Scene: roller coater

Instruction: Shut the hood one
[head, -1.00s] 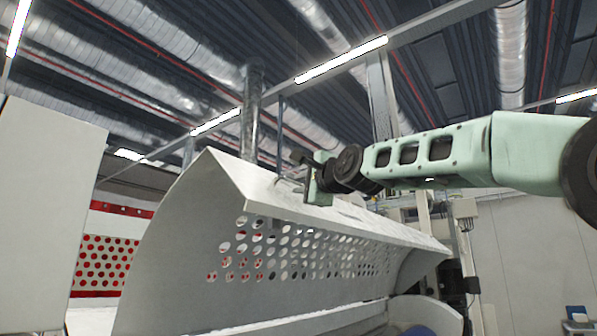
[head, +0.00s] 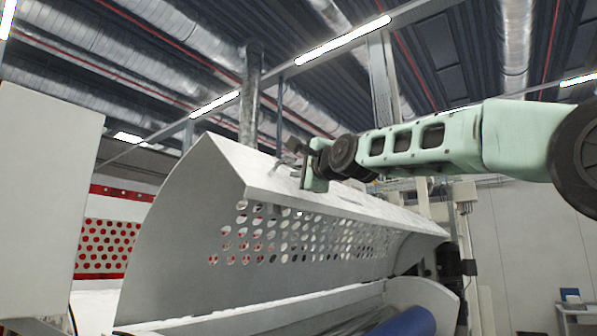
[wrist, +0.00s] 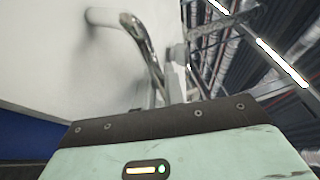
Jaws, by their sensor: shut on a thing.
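The hood (head: 290,272) is a long white cover with rows of round holes in its front face, standing raised over the machine in the head view. My gripper (head: 305,166) is at the hood's upper edge, left of its middle. In the wrist view the hood's white surface (wrist: 50,60) fills the left side, and a bent metal handle (wrist: 148,48) stands out from it. My gripper is shut on this handle; the exact contact is partly hidden by the gripper body.
A blue roller (head: 408,322) lies below the hood at the lower right. A vertical pipe (head: 249,95) rises behind the hood. Open room shows at the right.

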